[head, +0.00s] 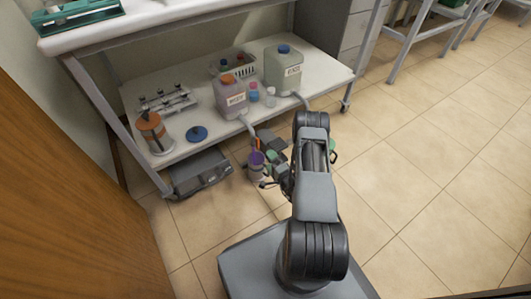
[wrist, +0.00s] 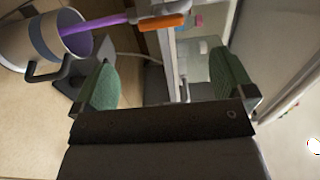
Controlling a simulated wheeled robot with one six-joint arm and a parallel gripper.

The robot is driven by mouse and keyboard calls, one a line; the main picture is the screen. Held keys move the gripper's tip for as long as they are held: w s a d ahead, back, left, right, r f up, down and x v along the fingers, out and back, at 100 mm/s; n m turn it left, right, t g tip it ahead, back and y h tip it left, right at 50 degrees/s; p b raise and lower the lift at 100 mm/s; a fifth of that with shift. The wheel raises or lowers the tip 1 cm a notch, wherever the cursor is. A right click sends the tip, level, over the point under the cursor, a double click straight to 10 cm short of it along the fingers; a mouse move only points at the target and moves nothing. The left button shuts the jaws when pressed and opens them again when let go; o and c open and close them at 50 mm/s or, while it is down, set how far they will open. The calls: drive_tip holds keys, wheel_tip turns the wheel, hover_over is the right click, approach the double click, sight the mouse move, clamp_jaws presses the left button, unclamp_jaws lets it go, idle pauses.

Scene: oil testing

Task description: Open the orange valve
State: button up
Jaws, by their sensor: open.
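The orange valve handle (wrist: 165,23) shows at the top middle of the wrist view, beside a grey spout. A purple strand (wrist: 105,22), a liquid stream or a tube, runs from the spout into a grey and white mug-like container (wrist: 38,42) with a dark handle. In the head view the container (head: 256,174) stands low by the shelf's front edge, with purple at its top. My gripper (wrist: 165,80) is open, its green-padded fingers apart with nothing held. The valve lies beyond the fingertips, not between them. In the head view my gripper (head: 277,167) is beside the container, partly hidden by my arm.
The shelf (head: 215,125) above holds a pink canister (head: 230,97), a pale green canister (head: 283,70), small bottles, an orange spool (head: 153,130) and a blue disc (head: 197,133). A grey device (head: 200,175) sits under it.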

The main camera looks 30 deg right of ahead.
drive_tip(key=shift+s+d, duration=0.1)
drive_tip(key=shift+s, duration=0.75)
